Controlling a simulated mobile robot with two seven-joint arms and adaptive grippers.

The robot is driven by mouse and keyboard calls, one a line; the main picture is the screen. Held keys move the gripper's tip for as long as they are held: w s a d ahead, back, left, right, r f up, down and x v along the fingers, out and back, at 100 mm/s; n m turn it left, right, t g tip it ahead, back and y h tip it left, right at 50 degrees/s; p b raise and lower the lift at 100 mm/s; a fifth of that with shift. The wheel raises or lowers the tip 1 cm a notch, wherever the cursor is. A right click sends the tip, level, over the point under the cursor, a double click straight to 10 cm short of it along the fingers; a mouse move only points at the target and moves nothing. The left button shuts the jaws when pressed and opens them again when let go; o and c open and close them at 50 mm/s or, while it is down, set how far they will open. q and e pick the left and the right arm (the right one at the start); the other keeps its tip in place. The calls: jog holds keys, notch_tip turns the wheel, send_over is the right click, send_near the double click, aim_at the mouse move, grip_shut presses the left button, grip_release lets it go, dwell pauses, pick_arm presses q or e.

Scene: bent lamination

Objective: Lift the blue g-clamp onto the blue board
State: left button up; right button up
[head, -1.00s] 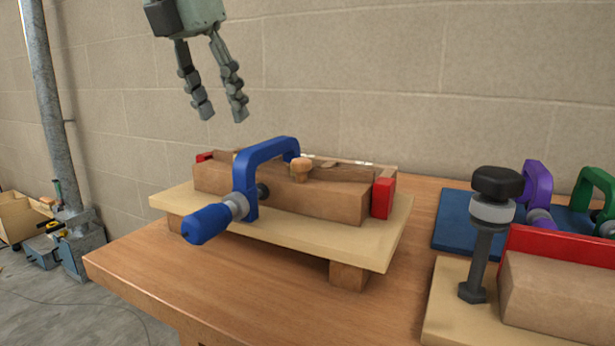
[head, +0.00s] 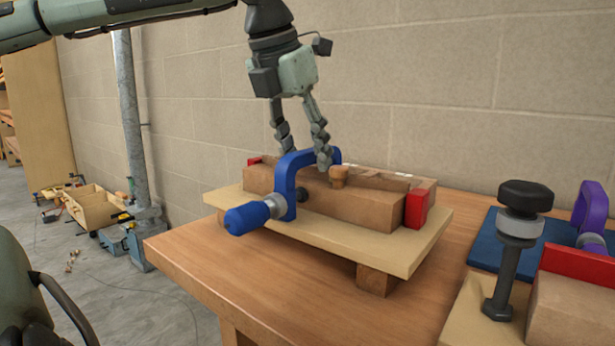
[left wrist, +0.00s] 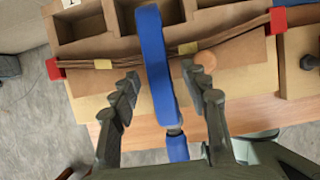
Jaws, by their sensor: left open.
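The blue g-clamp (head: 284,188) sits on a wooden mould block (head: 355,210), its handle pointing to the front left. My left gripper (head: 306,160) is open at the top bar of the clamp in the head view. In the left wrist view, the clamp's blue bar (left wrist: 157,65) runs between the two open fingers (left wrist: 160,82), with gaps on both sides. The blue board (head: 535,262) lies flat at the right of the table, partly hidden by a black-knobbed bolt. My right gripper is not in view.
A purple clamp (head: 592,208) stands on the blue board. The bolt (head: 507,250) rises from a second pale base (head: 455,325) at the front right. A round wooden knob (head: 339,176) is close to the gripper. The table's front left (head: 230,280) is clear.

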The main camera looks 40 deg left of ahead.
pick_arm(q)
jog(key=shift+x, duration=0.8)
jog(key=shift+r, duration=0.1)
grip_shut()
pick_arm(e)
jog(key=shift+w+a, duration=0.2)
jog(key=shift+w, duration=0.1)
pick_arm(q)
jog(key=shift+r, duration=0.1)
